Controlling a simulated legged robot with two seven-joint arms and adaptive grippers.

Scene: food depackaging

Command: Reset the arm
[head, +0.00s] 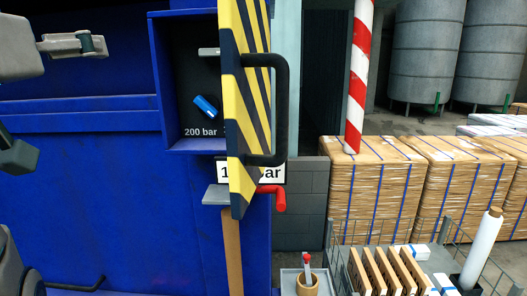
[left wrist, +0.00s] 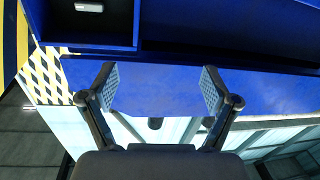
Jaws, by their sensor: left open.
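My left gripper (head: 74,44) shows at the upper left of the head view, in front of a blue machine (head: 90,190). Its arm parts are cut off by the left edge. In the left wrist view the left gripper (left wrist: 160,88) has its two fingers spread wide with nothing between them. The blue machine surface (left wrist: 155,82) lies beyond the fingers. My right gripper is not in view.
A yellow and black striped door edge (head: 240,110) with a black handle (head: 284,110) stands right of an open blue box (head: 157,80). A red lever (head: 275,196) sticks out below. Wrapped pallets (head: 372,190) and a wire basket (head: 345,240) are to the right.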

